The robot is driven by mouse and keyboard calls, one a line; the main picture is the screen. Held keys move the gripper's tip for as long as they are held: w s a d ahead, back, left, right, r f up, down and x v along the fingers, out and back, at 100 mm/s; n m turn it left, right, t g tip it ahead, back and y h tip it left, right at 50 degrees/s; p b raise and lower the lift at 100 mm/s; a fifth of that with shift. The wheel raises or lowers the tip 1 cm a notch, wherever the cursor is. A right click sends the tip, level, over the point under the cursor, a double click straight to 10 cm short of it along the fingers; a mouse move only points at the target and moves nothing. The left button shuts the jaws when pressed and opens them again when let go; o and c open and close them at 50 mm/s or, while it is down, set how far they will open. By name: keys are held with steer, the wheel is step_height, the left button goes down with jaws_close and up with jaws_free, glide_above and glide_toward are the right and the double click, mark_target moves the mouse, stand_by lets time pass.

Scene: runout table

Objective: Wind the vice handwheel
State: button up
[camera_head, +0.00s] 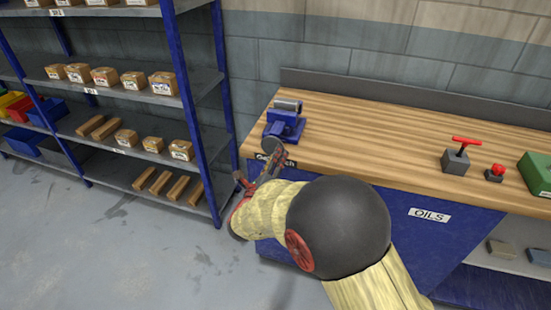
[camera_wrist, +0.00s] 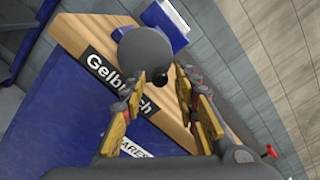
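The blue vice (camera_head: 285,122) with a grey cylindrical top stands at the left end of the wooden bench. Its grey handwheel (camera_head: 272,145) faces my arm at the bench's front edge. In the wrist view the handwheel (camera_wrist: 143,52) is a round grey disc with a small dark knob (camera_wrist: 160,80) at its lower right. My gripper (camera_wrist: 162,78) is open, its yellow-and-red fingers on either side of the knob with gaps visible. Whether the knob lies fully between the tips in depth I cannot tell. In the head view my gripper (camera_head: 266,166) is just below the handwheel, partly hidden by my arm.
A label plate (camera_wrist: 115,80) is on the bench edge near the left finger. A red-handled grey block (camera_head: 456,161), a red-knobbed block (camera_head: 495,172) and a green box (camera_head: 537,173) stand on the bench (camera_head: 380,135) to the right. A blue shelf rack (camera_head: 178,95) stands left.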

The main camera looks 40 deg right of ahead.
steer(key=m, duration=0.4)
steer(key=shift+m, duration=0.3)
steer(key=c, duration=0.4)
steer(key=c, duration=0.3)
jaws_close()
steer(key=shift+w+r+n+p, duration=0.1)
steer(key=shift+r+n+p, duration=0.2)
steer(key=shift+n, duration=0.55)
steer(key=shift+r+n+p, duration=0.15)
steer(key=shift+n+p, duration=0.1)
steer(key=shift+n, duration=0.6)
steer(key=n, duration=0.1)
steer(key=n+p, duration=0.1)
steer(key=n, duration=0.1)
steer(key=shift+w+a+r+n, duration=0.2)
steer(key=shift+r+n, duration=0.1)
steer(key=shift+r, duration=0.1)
